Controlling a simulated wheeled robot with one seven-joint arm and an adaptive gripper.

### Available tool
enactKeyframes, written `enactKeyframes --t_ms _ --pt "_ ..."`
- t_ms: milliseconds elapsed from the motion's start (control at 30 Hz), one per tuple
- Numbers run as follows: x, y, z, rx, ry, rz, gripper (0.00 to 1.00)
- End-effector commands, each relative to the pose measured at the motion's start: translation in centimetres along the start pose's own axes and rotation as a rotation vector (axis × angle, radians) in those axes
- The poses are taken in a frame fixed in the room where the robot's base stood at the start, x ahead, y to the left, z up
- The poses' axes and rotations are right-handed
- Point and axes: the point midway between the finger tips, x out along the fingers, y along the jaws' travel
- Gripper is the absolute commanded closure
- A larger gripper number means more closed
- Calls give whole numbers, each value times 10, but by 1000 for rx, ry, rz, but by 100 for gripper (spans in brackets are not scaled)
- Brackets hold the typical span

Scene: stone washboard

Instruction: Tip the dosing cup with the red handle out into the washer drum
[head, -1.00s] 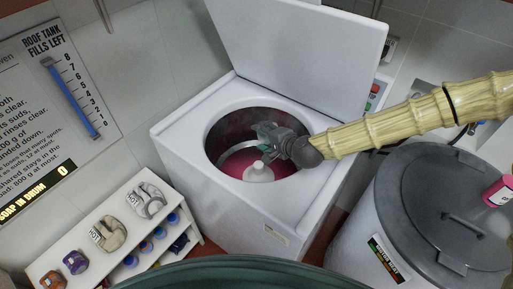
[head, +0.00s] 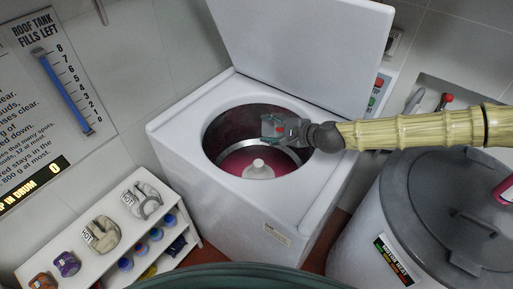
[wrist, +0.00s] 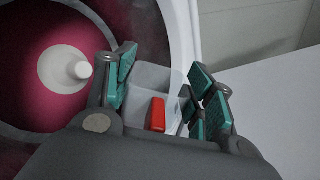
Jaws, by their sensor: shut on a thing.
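My gripper (head: 272,128) is over the back right part of the washer drum's opening. In the wrist view its teal-padded fingers (wrist: 158,88) are shut on the dosing cup (wrist: 153,78), a clear boxy cup with a red handle (wrist: 156,114). The washer drum (head: 225,142) is open, with a pinkish-red inside and a pale central post (head: 258,170). The post is left of the cup in the wrist view.
The washer's raised lid (head: 300,45) stands behind the drum. A grey-lidded bin (head: 425,190) is on the right, with a red-tipped item (head: 447,98) behind it. A white shelf (head: 85,235) with several jugs is at left. The wall display (head: 35,186) reads 0.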

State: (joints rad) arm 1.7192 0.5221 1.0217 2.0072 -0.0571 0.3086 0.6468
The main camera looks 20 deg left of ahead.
Motion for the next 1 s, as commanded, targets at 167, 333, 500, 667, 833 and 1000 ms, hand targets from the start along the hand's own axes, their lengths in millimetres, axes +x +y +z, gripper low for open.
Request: enactKeyframes --t_ms 167,333,500,667,833,1000 --pt "2 3 -7 71 -39 -2 70" --pt "2 4 -11 138 -77 -2 70" --pt "3 4 -14 201 -115 -2 70" --pt "3 6 -17 262 -150 -1 70" --pt "3 6 -22 327 -187 -2 70" --pt "4 6 -28 392 -225 -1 70"
